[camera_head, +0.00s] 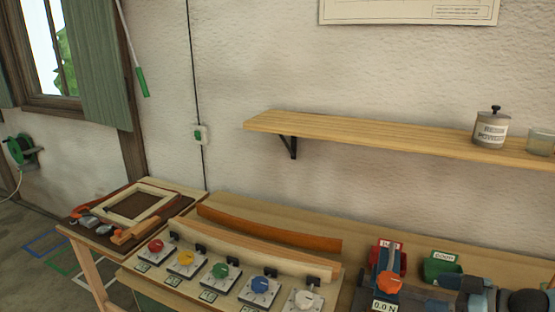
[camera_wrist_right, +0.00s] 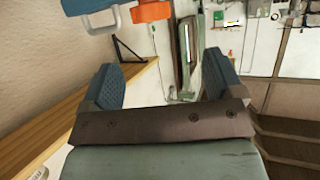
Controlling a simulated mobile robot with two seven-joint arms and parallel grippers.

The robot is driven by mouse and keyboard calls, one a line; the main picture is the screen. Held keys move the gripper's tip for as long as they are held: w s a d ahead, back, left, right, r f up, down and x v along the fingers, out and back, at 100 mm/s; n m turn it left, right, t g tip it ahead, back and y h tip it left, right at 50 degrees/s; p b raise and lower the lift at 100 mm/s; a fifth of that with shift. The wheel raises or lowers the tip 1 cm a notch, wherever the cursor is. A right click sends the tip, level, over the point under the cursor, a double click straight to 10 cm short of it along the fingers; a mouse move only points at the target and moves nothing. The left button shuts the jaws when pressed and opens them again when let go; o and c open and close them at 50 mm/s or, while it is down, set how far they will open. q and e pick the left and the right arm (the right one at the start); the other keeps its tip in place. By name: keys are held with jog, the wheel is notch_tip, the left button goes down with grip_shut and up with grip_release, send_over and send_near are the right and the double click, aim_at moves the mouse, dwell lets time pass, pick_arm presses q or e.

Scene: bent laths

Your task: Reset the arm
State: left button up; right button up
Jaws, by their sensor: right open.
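My right gripper (camera_wrist_right: 163,68) shows in the right wrist view with its two blue-padded fingers wide apart. Nothing is between the fingers. In the head view, part of my right gripper (camera_head: 478,293) shows at the bottom right, over the bench and cut off by the picture edge. My left gripper is in neither view.
The bench holds a curved wooden lath (camera_head: 270,230), another lath along several coloured knobs (camera_head: 220,270), an orange-knobbed device (camera_head: 388,284) reading 0.0 N, and a green bin (camera_head: 440,267). A wall shelf (camera_head: 370,132) carries a lidded jar (camera_head: 490,130). A frame (camera_head: 140,203) lies left.

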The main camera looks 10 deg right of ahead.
jog(key=s+a+f+n+y+p, duration=0.1)
jog(key=s+a+f, duration=0.15)
jog(key=a, duration=0.75)
jog(key=s+a+f+y, duration=0.1)
jog(key=a+f, duration=0.3)
jog(key=a, duration=0.5)
jog(key=s+a+f+n+y+p, duration=0.15)
jog(key=a+f, duration=0.25)
jog(key=a, duration=0.6)
jog(key=s+d+f+m+h, duration=0.3)
jog(key=s+f+h, duration=0.1)
jog(key=s+f, duration=0.1)
jog(key=s+d+f+m+h, duration=0.2)
jog(key=s+f+m+h, duration=0.2)
jog(key=s+f, duration=0.2)
jog(key=shift+s+d+f, duration=0.2)
jog(key=shift+s+d, duration=0.2)
